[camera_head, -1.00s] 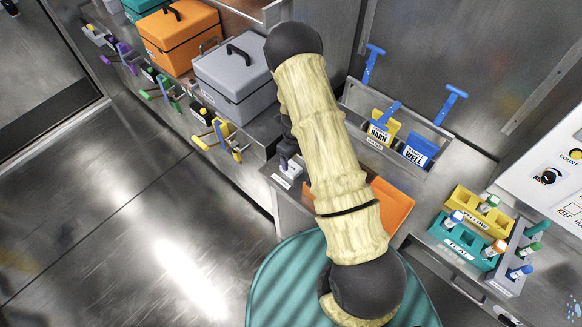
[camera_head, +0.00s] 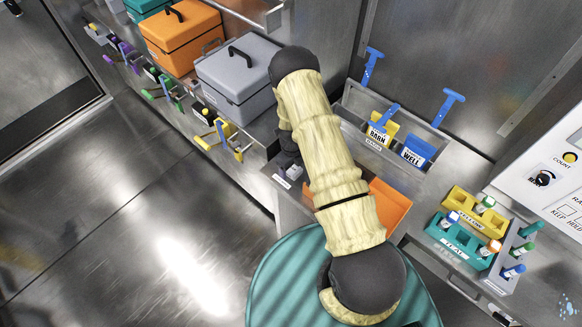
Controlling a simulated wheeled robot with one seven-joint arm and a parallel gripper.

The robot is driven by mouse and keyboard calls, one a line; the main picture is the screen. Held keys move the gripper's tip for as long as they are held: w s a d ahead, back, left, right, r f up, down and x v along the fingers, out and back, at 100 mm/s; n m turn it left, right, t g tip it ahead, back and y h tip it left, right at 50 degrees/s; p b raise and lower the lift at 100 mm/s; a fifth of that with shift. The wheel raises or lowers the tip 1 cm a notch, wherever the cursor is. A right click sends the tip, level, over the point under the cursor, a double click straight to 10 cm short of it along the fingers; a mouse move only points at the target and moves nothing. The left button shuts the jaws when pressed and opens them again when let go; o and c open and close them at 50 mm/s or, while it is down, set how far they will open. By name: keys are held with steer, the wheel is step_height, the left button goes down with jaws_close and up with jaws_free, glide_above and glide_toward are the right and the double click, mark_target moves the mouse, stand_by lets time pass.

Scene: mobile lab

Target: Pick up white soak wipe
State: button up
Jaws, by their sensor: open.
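I cannot make out the white soak wipe; it may be hidden behind my arm. My arm, in a pale yellow sleeve, reaches from the bottom centre up to a dark joint and bends down behind itself. My gripper (camera_head: 287,158) shows only in part, as a dark shape left of the sleeve, low over the bench section with a small white label on its edge. Its fingertips are mostly hidden, and nothing is seen held in it.
An orange tray (camera_head: 392,208) lies right of my arm. A grey case (camera_head: 238,80) and an orange case (camera_head: 183,40) stand to the left. A metal bin (camera_head: 352,105) holds blue-handled tools. Teal (camera_head: 462,242) and yellow (camera_head: 472,208) tube racks stand at the right.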

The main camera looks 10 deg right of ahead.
mark_target(292, 168)
steer(key=shift+d+f, duration=0.1)
steer(key=shift+f, duration=0.1)
steer(key=shift+s, duration=0.1)
steer(key=c, duration=1.1)
steer(key=shift+o, duration=0.2)
steer(key=shift+r, duration=0.1)
step_height(292, 168, up, 10)
steer(key=b, duration=0.3)
steer(key=o, duration=0.3)
steer(key=shift+c, duration=1)
